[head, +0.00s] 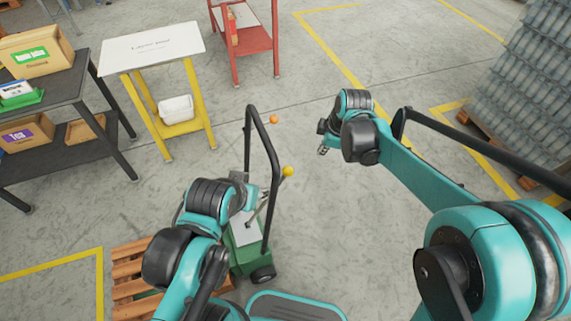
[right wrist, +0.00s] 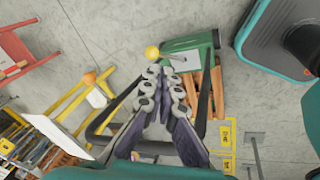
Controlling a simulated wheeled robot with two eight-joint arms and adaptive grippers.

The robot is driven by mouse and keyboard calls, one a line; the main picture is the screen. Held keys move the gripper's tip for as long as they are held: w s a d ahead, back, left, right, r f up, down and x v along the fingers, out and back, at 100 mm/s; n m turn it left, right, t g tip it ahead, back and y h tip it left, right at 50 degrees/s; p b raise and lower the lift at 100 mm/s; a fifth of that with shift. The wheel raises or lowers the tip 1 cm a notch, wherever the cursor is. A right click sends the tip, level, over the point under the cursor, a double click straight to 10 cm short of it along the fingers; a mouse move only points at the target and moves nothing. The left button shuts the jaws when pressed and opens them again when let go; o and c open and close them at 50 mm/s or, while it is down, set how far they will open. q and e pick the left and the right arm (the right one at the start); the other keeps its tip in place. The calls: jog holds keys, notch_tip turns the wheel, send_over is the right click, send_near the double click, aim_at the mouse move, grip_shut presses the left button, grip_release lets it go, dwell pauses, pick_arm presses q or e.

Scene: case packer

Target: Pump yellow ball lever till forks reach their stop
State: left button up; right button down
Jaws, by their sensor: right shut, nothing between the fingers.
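The yellow ball (head: 288,171) tops a thin grey lever on the green lift truck (head: 246,258), which has a black loop handle (head: 274,160). My right gripper (head: 322,150) is shut and empty, above and to the right of the ball in the head view. In the right wrist view the yellow ball (right wrist: 152,52) shows just beyond the shut fingertips (right wrist: 163,76), with a gap I cannot judge. My left arm reaches over the truck beside the lever; its fingers are too hidden to read. The forks are mostly hidden by my left arm.
A wooden pallet (head: 128,268) lies left of the truck. An orange ball (head: 273,119) shows behind the handle. A yellow stand (head: 185,127), a dark shelf with boxes (head: 70,105) and a red stand (head: 257,42) stand farther back. Wrapped bottles (head: 535,85) are at right.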

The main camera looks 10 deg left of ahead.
jog(key=w+a+f+n+g+p, duration=0.1)
jog(key=w+a+f+n+g, duration=0.1)
jog(key=a+f+n, duration=0.6)
jog(key=w+a+f, duration=0.1)
jog(key=a, duration=0.3)
jog(key=shift+w+f+p, duration=0.15)
jog(key=shift+f+p, duration=0.2)
jog(key=shift+p, duration=0.05)
jog(key=b, duration=0.4)
send_over(286, 174)
jog(key=s+a, duration=0.2)
jog(key=s+d+x, duration=0.1)
jog(key=d+x, duration=0.1)
jog(key=x, duration=0.7)
jog(key=f, duration=0.1)
jog(key=w+d+f, duration=0.1)
jog(key=f+b, duration=0.1)
jog(key=shift+w+d+f, duration=0.25)
jog(key=shift+w, duration=0.1)
jog(key=shift+w+d+f, duration=0.1)
jog(key=shift+w+f, duration=0.1)
